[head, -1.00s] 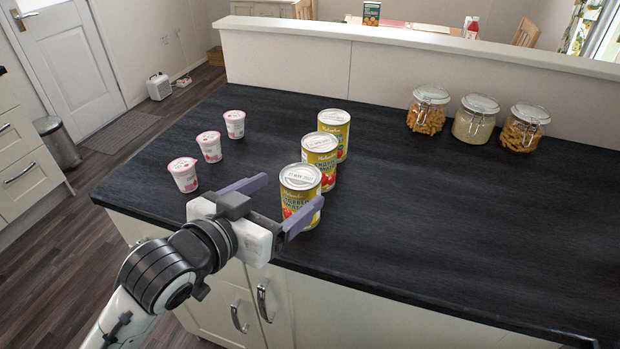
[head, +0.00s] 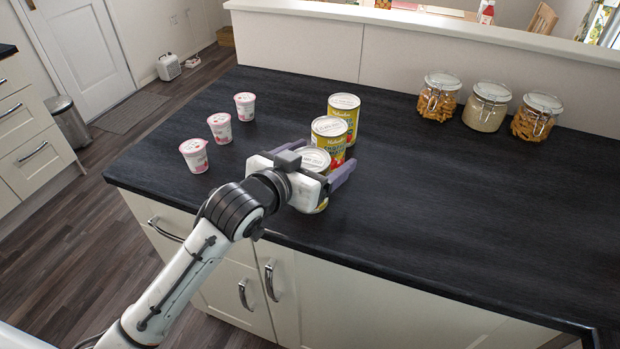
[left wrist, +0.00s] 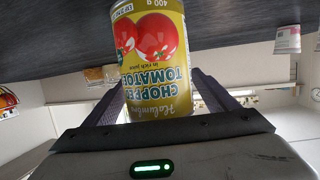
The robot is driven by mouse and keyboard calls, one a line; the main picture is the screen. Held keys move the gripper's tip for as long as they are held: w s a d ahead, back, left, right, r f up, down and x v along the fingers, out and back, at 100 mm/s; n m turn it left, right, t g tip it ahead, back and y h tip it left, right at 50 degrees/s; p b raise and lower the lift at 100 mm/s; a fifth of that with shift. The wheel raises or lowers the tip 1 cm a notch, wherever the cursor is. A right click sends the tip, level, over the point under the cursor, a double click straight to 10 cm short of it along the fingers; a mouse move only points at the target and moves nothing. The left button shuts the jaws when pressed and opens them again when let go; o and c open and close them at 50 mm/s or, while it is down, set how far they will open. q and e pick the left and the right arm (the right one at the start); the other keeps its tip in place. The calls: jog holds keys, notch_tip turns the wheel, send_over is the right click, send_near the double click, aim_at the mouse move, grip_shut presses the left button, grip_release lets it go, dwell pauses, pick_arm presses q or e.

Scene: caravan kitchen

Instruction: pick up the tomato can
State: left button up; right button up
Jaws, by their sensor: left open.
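Three yellow tomato cans stand in a row on the dark counter. The nearest tomato can (head: 313,158) is partly hidden behind my left gripper (head: 316,160). In the left wrist view this can (left wrist: 152,60) shows upside down, with its chopped tomato label between the two purple fingers. My left gripper is open, with a finger on either side of the can; I cannot tell whether either touches it. The middle can (head: 329,136) and the far can (head: 344,108) stand just behind it. My right gripper is not in view.
Three pink-and-white yogurt cups (head: 220,128) stand in a row to the left of the cans. Three glass jars (head: 487,107) stand at the back right by the raised ledge (head: 430,55). The right part of the counter (head: 470,210) is clear.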

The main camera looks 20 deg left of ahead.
pick_arm(q)
jog(key=c, duration=1.4)
jog(key=shift+r, duration=0.2)
jog(key=shift+c, duration=0.5)
